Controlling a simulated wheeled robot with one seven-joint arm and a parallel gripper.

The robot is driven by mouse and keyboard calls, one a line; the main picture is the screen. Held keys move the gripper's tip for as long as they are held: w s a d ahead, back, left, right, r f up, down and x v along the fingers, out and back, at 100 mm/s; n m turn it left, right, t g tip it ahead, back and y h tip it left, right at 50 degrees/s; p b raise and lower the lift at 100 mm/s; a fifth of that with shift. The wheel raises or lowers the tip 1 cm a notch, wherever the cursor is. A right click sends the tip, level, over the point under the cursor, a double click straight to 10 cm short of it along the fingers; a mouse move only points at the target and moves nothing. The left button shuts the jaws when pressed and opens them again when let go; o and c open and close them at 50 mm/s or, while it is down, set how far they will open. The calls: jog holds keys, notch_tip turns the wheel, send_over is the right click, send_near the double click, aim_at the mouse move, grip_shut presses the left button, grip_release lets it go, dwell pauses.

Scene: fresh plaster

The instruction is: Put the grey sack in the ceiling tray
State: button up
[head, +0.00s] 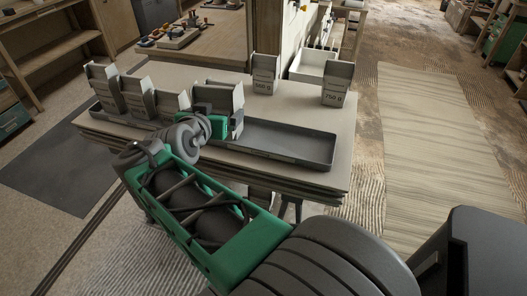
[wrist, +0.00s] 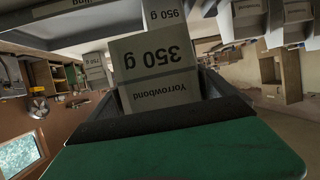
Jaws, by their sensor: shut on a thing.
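My gripper (head: 212,124) is at the front of the work table and is shut on a grey sack (head: 226,97). In the wrist view this sack (wrist: 160,75) fills the middle, with "350 g" and "Yarrowbond" printed upside down. The head view shows it upright, at the long dark tray (head: 290,142); my gripper hides part of it, and I cannot tell whether its base touches the tray floor. Several other grey sacks, such as this one (head: 138,97), stand in a row in the tray's left part.
Two more sacks, one (head: 265,74) marked 500 g and one (head: 336,86) marked 750 g, stand behind the tray on the table (head: 335,125). A white open box (head: 308,68) is between them at the back. The tray's right part is empty.

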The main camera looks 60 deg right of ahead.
jog(key=s+d, duration=0.1)
jog(key=s+m+g, duration=0.1)
jog(key=s, duration=0.1)
jog(key=s+d+g, duration=0.1)
jog(key=shift+s+d+f+m+h, duration=0.15)
jog(key=shift+d+m+h, duration=0.15)
jog(key=shift+m, duration=0.1)
jog(key=s+d+f, duration=0.2)
jog(key=d+f, duration=0.2)
jog(key=d, duration=0.4)
jog(key=b, duration=0.2)
send_over(267, 141)
jog(key=shift+f, duration=4.25)
jog(key=shift+f, duration=0.25)
jog(key=o, duration=1.4)
jog(key=shift+o, duration=0.2)
jog(key=shift+r, duration=0.15)
